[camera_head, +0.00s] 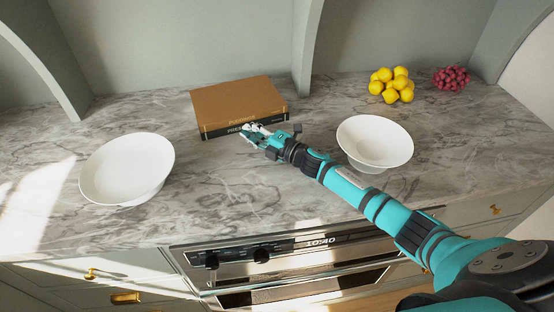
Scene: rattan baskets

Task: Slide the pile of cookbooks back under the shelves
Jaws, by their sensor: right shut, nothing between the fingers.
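The pile of cookbooks (238,98) lies flat on the marble counter, with a brown-orange cover on top and a dark spine facing the front. It stands at the back of the counter, left of a shelf upright. My right gripper (250,134) is shut and empty at the front of the pile, by the dark spine. It looks close to or touching the spine; I cannot tell which. My right arm reaches in from the lower right. My left gripper is not in view.
A white bowl (127,168) stands on the counter at the left, and another white bowl (375,142) stands right of my gripper, close behind my forearm. Lemons (392,84) and red grapes (451,78) lie at the back right. Shelf uprights (306,50) come down to the counter. An oven (290,262) is below the front edge.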

